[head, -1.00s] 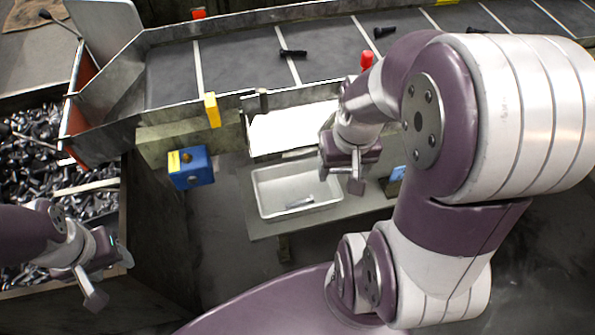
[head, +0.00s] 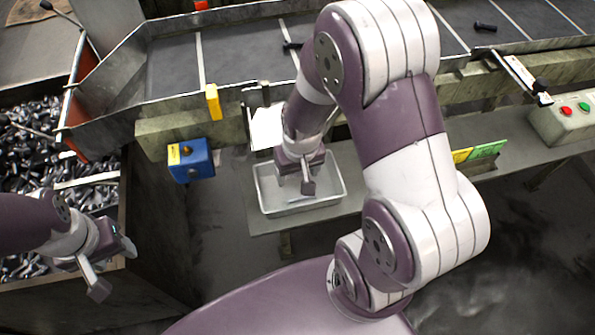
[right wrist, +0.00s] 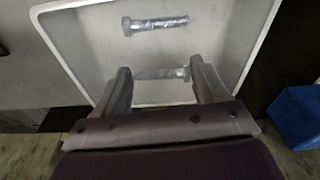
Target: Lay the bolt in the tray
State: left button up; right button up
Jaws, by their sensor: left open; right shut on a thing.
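The pale metal tray (head: 262,196) lies on a bench below the conveyor. My right gripper (head: 296,186) is over the tray, its fingers pointing down. In the right wrist view, the gripper (right wrist: 160,88) is shut on a grey bolt (right wrist: 160,73), held crosswise between the fingers. I cannot tell how high the bolt is above the tray floor. A second bolt (right wrist: 155,24) lies on the tray floor, apart from the held one. My left gripper (head: 108,268) is open and empty at the lower left.
A bin heaped with bolts (head: 30,140) stands at the left. A blue box (head: 190,162) is left of the tray. The conveyor (head: 245,55) carries a few dark bolts behind. A button box (head: 568,122) and a yellow-green card (head: 480,152) are at the right.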

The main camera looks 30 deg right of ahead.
jog(key=shift+w+d+f, duration=0.1)
jog(key=shift+w+f, duration=0.1)
jog(key=shift+f, duration=0.25)
jog(key=shift+s+f, duration=0.15)
jog(key=shift+f+b, duration=0.4)
jog(key=o, duration=1.2)
jog(key=shift+c, duration=0.2)
jog(key=shift+r, duration=0.15)
